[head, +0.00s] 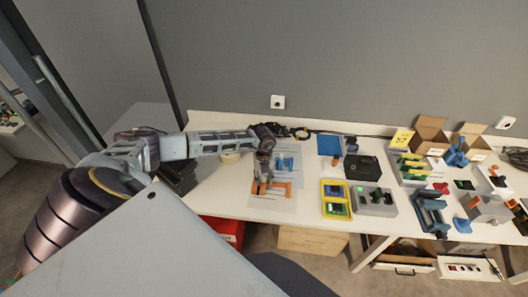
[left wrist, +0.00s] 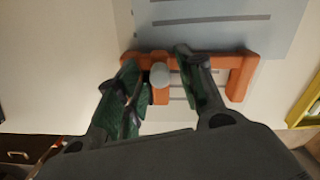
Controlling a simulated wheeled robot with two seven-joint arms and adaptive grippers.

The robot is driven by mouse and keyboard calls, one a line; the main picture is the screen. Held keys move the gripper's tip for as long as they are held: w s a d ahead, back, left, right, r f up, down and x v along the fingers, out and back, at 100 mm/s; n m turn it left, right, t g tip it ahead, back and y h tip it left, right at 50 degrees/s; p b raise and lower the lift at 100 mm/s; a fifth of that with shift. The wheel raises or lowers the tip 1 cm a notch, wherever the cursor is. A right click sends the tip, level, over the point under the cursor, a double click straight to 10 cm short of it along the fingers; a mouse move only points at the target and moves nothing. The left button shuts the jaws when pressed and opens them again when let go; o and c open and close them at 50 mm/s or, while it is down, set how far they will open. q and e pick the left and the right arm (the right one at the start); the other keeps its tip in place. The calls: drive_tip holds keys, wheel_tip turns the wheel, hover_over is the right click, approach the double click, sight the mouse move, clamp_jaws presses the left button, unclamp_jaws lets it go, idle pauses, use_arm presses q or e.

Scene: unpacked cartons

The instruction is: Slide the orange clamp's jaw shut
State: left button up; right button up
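The orange clamp (left wrist: 222,62) lies flat on a printed sheet on the table. It also shows in the head view (head: 283,187), partly covered by my left gripper. In the left wrist view its bar runs across, with a fixed arm at the right end. A short orange jaw with a round grey knob (left wrist: 160,76) sits nearer the left end, with a gap between it and the right arm. My left gripper (left wrist: 157,62) is open over the clamp, one finger on each side of the knob; it shows in the head view (head: 263,172). I cannot tell whether the fingers touch the jaw.
Right of the clamp are a yellow tray (head: 336,211), a grey box with green parts (head: 374,200) and a black box (head: 363,168). A blue vise (head: 430,214) and open cartons (head: 430,134) stand farther right.

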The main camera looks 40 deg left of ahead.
sight(264, 178)
use_arm(q)
drive_tip(key=shift+r, duration=0.2)
wheel_tip(264, 178, up, 12)
drive_tip(key=shift+f, duration=0.15)
idle(0.8)
idle(0.4)
